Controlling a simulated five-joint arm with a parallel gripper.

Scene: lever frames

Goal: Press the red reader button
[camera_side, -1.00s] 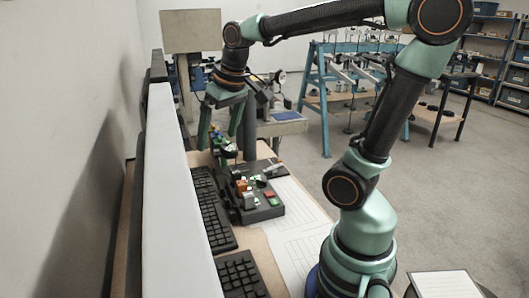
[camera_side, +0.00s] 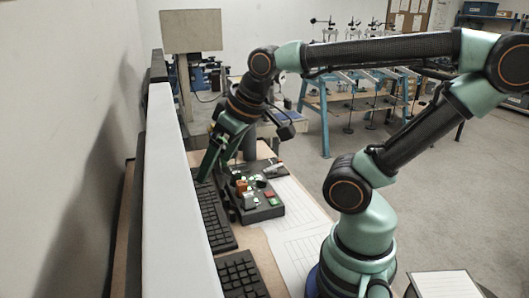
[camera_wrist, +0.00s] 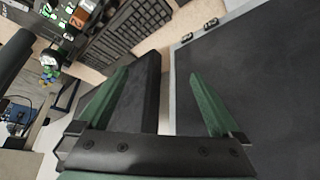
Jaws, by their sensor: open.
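A dark control box (camera_side: 262,213) sits on the desk to the right of the keyboard in the side view. A small red patch (camera_side: 269,195), apparently a button, shows on its top near the right front. An orange-red piece (camera_side: 241,186) stands farther left on it. My gripper (camera_side: 203,176) is tilted to the left, behind the box and close to the white panel, apart from the red patch. In the wrist view my gripper (camera_wrist: 159,75) is open and empty. Part of the box's controls, with an orange-brown block (camera_wrist: 88,6), shows at the top left there.
A keyboard (camera_side: 213,215) lies between the box and the long white panel (camera_side: 172,210) on the left. A large dark flat panel (camera_wrist: 255,85) fills the right of the wrist view. Papers (camera_side: 300,220) cover the desk to the right of the box.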

